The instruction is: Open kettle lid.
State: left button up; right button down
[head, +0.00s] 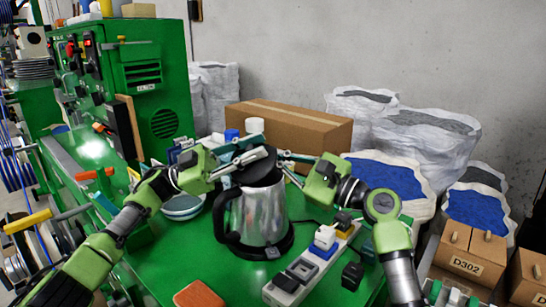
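A silver kettle (260,215) with a black handle on its left stands upright on a black base on the green table. Its black lid (262,174) is at the top, partly hidden by my grippers, so I cannot tell how far it is raised. My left gripper (262,145) reaches in from the left, its fingers apart just above and over the lid. My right gripper (282,160) reaches in from the right, its fingers apart near the lid's right edge. Contact with the lid cannot be made out.
A white power strip (290,284) with plugs lies in front right of the kettle. An orange-brown block (199,295) lies at the front. Bowls (183,206) stand left of the kettle. A cardboard box (290,132) is behind it. A green machine (150,85) stands at back left.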

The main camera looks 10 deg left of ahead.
pick_arm(q)
jog(key=shift+o, duration=0.2)
jog(key=shift+d+f, duration=0.1)
jog(key=shift+f, duration=0.1)
pick_arm(e)
jog(key=shift+s+a+r, duration=0.1)
jog(key=shift+s+r, duration=0.05)
jog(key=shift+r, duration=0.15)
